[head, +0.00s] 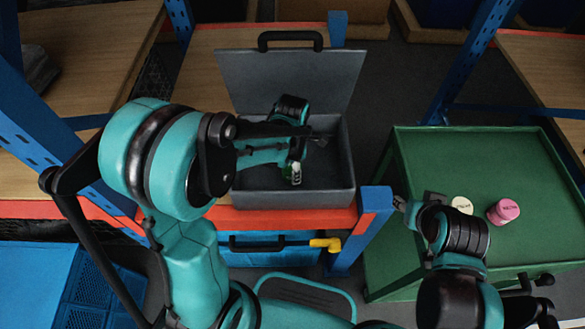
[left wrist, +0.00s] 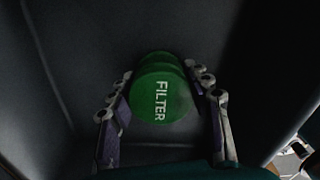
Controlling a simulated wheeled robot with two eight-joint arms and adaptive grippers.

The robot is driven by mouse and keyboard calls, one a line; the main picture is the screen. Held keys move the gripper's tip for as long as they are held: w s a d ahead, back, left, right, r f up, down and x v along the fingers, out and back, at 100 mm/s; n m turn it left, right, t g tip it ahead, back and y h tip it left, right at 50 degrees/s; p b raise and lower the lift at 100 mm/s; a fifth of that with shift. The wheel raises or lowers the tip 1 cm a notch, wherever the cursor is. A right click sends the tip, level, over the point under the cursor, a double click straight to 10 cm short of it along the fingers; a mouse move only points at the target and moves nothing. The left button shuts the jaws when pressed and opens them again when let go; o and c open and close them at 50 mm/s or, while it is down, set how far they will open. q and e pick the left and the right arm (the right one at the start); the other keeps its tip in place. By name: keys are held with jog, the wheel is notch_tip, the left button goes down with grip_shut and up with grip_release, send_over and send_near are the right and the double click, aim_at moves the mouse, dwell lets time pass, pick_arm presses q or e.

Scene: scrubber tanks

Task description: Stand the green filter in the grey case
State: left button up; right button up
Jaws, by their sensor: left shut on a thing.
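The grey case (head: 292,198) stands open on the shelf, its lid (head: 330,75) raised at the back. The green filter (head: 294,173) is inside the case's opening, mostly hidden by my left arm and gripper. My left gripper (head: 300,150) reaches into the case and is shut on the filter. In the left wrist view the filter (left wrist: 163,98) sits between the two fingers (left wrist: 158,82), its white FILTER lettering facing the camera. Dark case walls surround it. Whether it touches the floor cannot be told. My right gripper (head: 402,204) is small and partly hidden near the green cart; its opening is unclear.
A green cart (head: 420,165) stands at the right with a pink cylinder (head: 503,211) and a cream round item (head: 462,205) on it. A blue shelf post (head: 370,215) rises by the case's right front corner. A blue drawer with a yellow tap (head: 325,244) is below.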

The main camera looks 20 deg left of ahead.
pick_arm(q)
jog(key=shift+f, duration=0.25)
jog(key=o, duration=1.1)
jog(key=shift+r, duration=0.1)
